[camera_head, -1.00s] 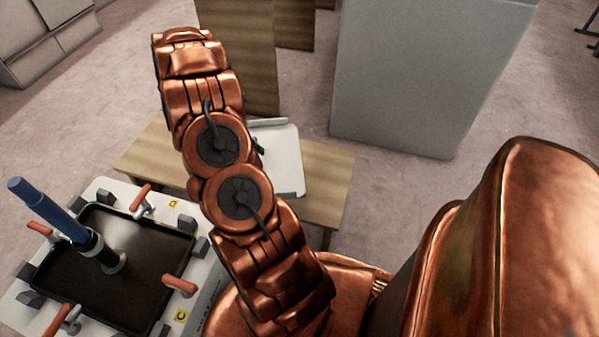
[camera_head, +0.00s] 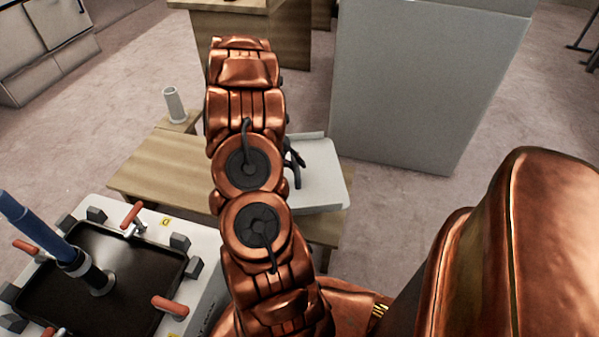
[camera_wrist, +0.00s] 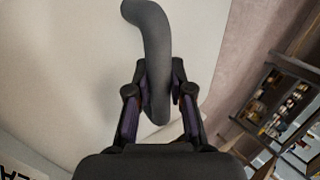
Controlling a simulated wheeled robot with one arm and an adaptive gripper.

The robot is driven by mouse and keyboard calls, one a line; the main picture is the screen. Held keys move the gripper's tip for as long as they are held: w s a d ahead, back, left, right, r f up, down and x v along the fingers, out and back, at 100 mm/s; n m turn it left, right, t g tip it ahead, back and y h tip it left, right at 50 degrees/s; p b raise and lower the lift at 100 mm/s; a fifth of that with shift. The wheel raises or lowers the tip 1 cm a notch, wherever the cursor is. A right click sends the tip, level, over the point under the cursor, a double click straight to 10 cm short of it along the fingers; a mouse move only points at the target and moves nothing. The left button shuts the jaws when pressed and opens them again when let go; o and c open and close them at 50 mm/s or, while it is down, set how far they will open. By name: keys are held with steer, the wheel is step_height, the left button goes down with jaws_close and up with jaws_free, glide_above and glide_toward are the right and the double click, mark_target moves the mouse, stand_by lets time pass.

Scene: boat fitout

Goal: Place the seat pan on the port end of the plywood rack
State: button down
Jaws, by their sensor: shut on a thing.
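The seat pan (camera_head: 322,178) is a pale panel with one raised edge, seen in the head view to the right of my arm. It overlaps the right end of the plywood rack (camera_head: 160,172), a low wooden bench; I cannot tell if it touches the rack. In the wrist view the pan (camera_wrist: 60,70) fills the left side, and a dark curved handle (camera_wrist: 150,30) runs between my fingers. My gripper (camera_wrist: 161,78) is shut on this handle. In the head view my arm hides most of the gripper and part of the rack. The rack's left part is bare.
A black tray (camera_head: 140,275) in a pale fixture with orange-handled clamps stands at the front left, with a blue-handled tool (camera_head: 35,230) upright on it. A tall grey box (camera_head: 420,90) stands behind right.

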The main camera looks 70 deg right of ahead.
steer(key=shift+s+d, duration=0.3)
steer(key=shift+s, duration=0.2)
step_height(320, 180, down, 4)
steer(key=shift+r+b, duration=0.15)
steer(key=shift+b, duration=1)
steer(key=shift+r, duration=0.1)
steer(key=shift+s, duration=0.1)
steer(key=c, duration=1)
jaws_free()
steer(key=shift+c, duration=0.2)
